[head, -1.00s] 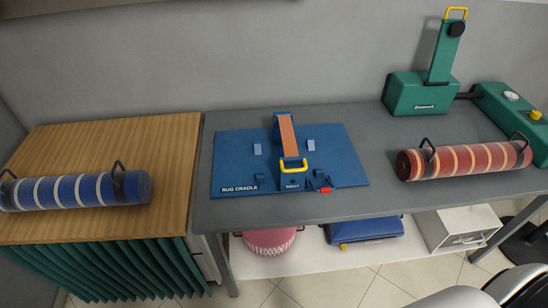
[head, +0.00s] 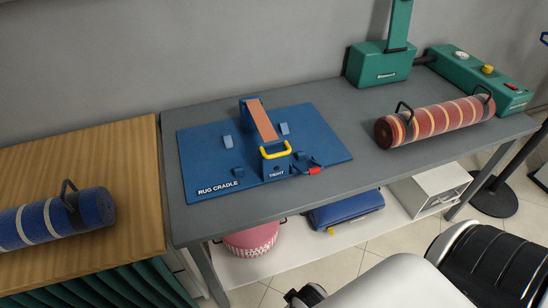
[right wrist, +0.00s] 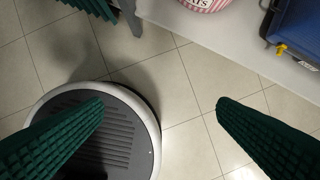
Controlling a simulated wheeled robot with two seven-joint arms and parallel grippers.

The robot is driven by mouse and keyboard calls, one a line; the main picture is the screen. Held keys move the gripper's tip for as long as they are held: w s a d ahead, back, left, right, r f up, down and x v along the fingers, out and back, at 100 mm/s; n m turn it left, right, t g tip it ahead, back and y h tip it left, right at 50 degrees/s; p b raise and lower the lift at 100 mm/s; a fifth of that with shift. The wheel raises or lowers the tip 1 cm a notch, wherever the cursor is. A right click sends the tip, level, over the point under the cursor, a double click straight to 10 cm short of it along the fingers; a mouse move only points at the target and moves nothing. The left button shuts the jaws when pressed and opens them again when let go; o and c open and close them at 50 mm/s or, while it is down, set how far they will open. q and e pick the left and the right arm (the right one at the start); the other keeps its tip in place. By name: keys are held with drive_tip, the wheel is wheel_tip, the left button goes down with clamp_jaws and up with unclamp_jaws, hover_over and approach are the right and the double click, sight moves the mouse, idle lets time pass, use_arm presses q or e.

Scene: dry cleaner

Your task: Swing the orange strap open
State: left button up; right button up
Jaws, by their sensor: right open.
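The orange strap (head: 261,120) runs down the middle of the blue rug cradle (head: 328,150) on the grey table, from a raised blue block at the back toward the front. A yellow handle (head: 275,151) stands at the strap's front end, above a small blue block marked with text. The strap looks closed over the cradle, which holds no roll. My right gripper (right wrist: 160,105) shows in the right wrist view as two green ribbed fingers, wide apart and empty, above the tiled floor. It is away from the strap. My left gripper is not in view.
A red striped roll (head: 436,121) lies on the table's right, near green machines (head: 380,66). A blue striped roll (head: 92,211) lies on the wooden counter (head: 110,155) at left.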

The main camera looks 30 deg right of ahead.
drive_tip(key=w+d+r+m+t+b, duration=0.1)
drive_tip(key=w+r+t+b, duration=0.5)
drive_tip(key=r, duration=0.7)
drive_tip(key=m+t+h, duration=0.4)
drive_tip(key=t+h, duration=0.1)
drive_tip(key=t, duration=0.4)
approach(277, 150)
drive_tip(key=x, duration=0.3)
drive_tip(key=r+x, duration=0.1)
drive_tip(key=x, duration=0.4)
drive_tip(key=shift+w+a+r, duration=0.2)
drive_tip(key=shift+w+r, duration=0.1)
drive_tip(key=shift+w, duration=0.05)
